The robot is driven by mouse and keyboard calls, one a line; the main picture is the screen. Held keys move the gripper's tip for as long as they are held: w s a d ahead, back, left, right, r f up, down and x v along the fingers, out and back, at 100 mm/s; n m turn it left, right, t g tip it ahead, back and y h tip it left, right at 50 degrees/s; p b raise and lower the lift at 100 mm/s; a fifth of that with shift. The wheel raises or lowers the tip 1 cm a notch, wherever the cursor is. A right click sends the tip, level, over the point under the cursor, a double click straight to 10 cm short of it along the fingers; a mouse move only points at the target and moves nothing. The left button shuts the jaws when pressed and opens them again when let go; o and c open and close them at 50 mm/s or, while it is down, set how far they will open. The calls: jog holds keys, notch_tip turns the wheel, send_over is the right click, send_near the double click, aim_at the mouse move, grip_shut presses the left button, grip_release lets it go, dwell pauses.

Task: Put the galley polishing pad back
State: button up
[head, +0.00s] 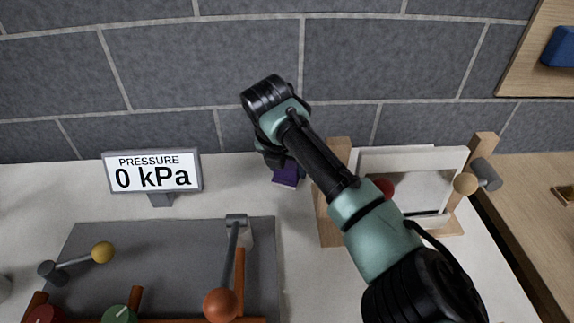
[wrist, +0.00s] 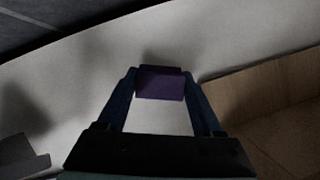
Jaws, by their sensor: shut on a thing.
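A small dark purple block, which looks like the polishing pad (head: 286,174), is at the back of the white counter between the pressure display and the wooden frame. My gripper (head: 274,158) points down at it from above. In the wrist view the pad (wrist: 161,84) sits between the two fingertips of my gripper (wrist: 160,86), which are shut on its sides. I cannot tell whether the pad touches the counter. My arm hides part of the wooden frame and the counter to the right of the pad.
A display reading "PRESSURE 0 kPa" (head: 153,172) stands left of the gripper. In front is a grey panel (head: 165,250) with an orange-knobbed lever (head: 222,303). A wooden frame with a pale panel (head: 415,170) stands right. A grey tiled wall (head: 180,65) closes the back.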

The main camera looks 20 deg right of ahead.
jog(key=o, duration=1.2)
jog(key=shift+f, duration=0.1)
jog(key=v, duration=1.2)
jog(key=shift+p, duration=0.35)
